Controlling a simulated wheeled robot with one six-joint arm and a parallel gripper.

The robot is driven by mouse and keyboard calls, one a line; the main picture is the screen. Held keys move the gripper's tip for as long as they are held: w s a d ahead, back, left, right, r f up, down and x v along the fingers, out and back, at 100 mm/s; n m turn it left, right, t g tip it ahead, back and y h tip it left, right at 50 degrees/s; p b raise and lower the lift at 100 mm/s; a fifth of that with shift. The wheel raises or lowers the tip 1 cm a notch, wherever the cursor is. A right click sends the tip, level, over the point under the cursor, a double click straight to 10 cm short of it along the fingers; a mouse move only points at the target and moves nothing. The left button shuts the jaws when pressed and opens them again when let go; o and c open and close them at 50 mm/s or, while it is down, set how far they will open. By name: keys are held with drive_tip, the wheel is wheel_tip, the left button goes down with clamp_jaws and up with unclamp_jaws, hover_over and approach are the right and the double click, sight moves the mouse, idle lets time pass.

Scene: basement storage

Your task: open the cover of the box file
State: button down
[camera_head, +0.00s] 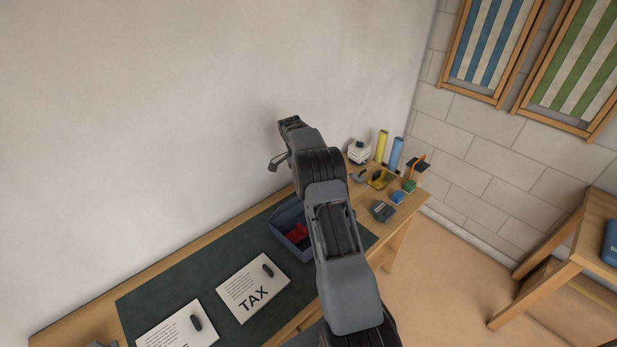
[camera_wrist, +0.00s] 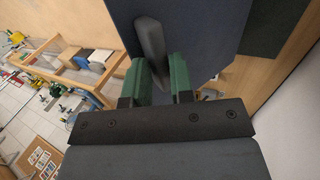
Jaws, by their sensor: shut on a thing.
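The box file (camera_head: 283,236) stands on the dark green mat of the table, partly behind my arm in the head view. It is an open-topped blue-grey box with a red thing (camera_head: 297,233) inside. In the wrist view a dark blue panel, seemingly its cover (camera_wrist: 205,25), fills the top middle and carries a dark grey handle (camera_wrist: 149,42). My gripper (camera_wrist: 160,75) is shut on this handle, with one green finger on each side. In the head view my arm hides the cover and the handle.
Sheets marked TAX (camera_head: 252,289) and another sheet (camera_head: 176,328), each with a dark piece on it, lie left of the box. Yellow (camera_head: 381,146) and blue (camera_head: 396,154) cylinders and small items stand at the table's far end. The white wall runs close behind the table.

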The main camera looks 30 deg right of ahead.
drive_tip(key=shift+a+f, duration=0.3)
drive_tip(key=shift+a, duration=0.05)
drive_tip(key=c, duration=1.2)
unclamp_jaws()
drive_tip(key=shift+w+a, duration=0.1)
drive_tip(key=shift+o, duration=0.4)
drive_tip(key=shift+r, duration=0.1)
